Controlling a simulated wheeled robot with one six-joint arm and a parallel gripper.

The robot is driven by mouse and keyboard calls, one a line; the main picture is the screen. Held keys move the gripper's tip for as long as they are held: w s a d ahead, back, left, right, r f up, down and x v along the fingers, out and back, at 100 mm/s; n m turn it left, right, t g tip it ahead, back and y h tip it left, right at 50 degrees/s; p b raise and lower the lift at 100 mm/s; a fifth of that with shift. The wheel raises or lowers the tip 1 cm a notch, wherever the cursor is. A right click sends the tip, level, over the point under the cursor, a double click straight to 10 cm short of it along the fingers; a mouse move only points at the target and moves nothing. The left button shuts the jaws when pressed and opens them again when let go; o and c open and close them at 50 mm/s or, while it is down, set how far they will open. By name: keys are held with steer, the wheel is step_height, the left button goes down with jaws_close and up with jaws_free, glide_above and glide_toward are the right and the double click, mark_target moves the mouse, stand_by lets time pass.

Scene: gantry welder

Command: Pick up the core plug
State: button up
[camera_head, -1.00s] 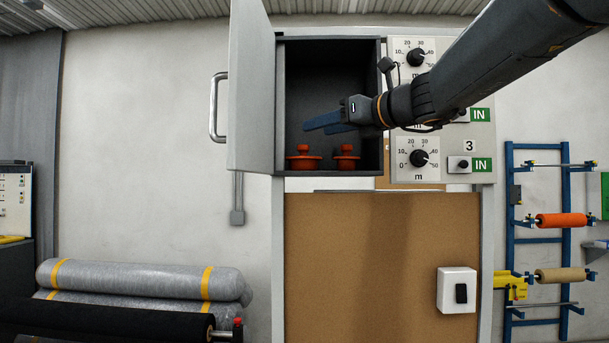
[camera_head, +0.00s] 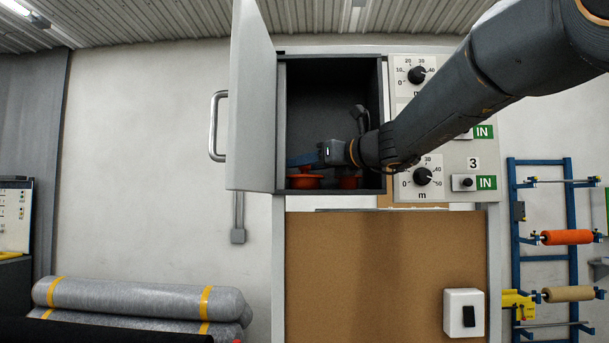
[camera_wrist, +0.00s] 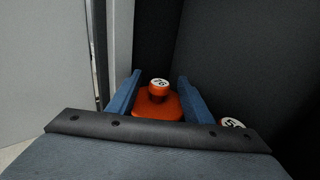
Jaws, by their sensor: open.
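Two orange-red core plugs stand on the floor of the open cabinet (camera_head: 330,188). The left plug (camera_head: 306,182) has a wide flange and a knob; in the wrist view its knob (camera_wrist: 159,83) has a white top with a number that seems to read 76. The right plug (camera_head: 348,182) is partly hidden by my gripper; its white numbered top (camera_wrist: 232,123) shows at the lower right of the wrist view. My gripper (camera_head: 303,160) is open inside the cabinet. Its blue fingers (camera_wrist: 158,92) stand on either side of the left plug, with gaps visible.
The grey cabinet door (camera_head: 252,100) stands open on the left. The cabinet's side walls are close around my gripper. A panel with dials (camera_head: 422,176) and IN labels is right of the opening. A brown board (camera_head: 380,270) is below.

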steer(key=shift+w+a, duration=0.4)
steer(key=shift+f, duration=0.1)
jaws_close()
